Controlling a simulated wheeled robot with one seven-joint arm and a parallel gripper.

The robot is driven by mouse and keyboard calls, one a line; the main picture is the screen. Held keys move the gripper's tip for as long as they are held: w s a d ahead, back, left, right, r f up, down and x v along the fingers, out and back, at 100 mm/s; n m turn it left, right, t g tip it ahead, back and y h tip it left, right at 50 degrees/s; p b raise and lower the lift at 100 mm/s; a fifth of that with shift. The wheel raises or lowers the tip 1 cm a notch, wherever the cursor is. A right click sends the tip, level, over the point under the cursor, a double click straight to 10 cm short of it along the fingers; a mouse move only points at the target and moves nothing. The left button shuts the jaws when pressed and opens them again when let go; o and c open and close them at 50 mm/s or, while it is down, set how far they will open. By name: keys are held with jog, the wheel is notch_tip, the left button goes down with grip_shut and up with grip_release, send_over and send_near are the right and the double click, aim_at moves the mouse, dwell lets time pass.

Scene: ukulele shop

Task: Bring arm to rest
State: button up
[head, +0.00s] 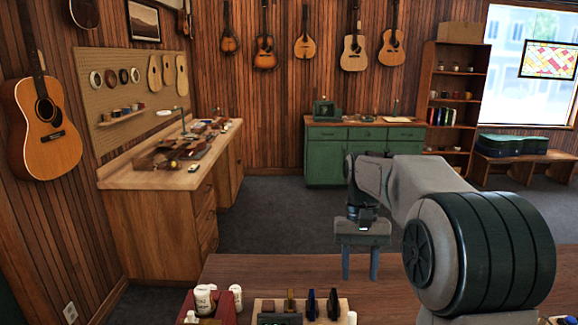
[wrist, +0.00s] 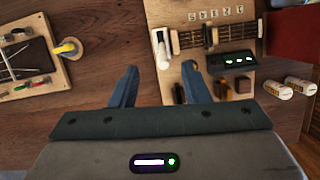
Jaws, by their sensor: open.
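My gripper (head: 360,262) hangs pointing down above the wooden table (head: 260,267) in the head view, at the end of my bent arm. Its two blue-grey fingers stand apart with nothing between them. In the wrist view my gripper (wrist: 160,82) is also open and empty over the tabletop. A light wooden fixture (wrist: 212,52) with a fretted neck piece and a small dark device with green lights lies beyond and right of the fingers. My gripper appears apart from it, though the height is hard to tell.
White bottles (head: 203,299) and a red box (head: 228,308) stand at the table's near side. A workbench (head: 150,176), a green cabinet (head: 330,156) and open floor lie beyond the table.

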jog(key=s+f+t+b, duration=0.1)
jog(key=s+f+t, duration=0.2)
jog(key=s, duration=0.7)
jog(key=s+f+n+t+b, duration=0.1)
jog(key=s+f+t, duration=0.3)
jog(key=s, duration=0.6)
jog(key=shift+b, duration=0.7)
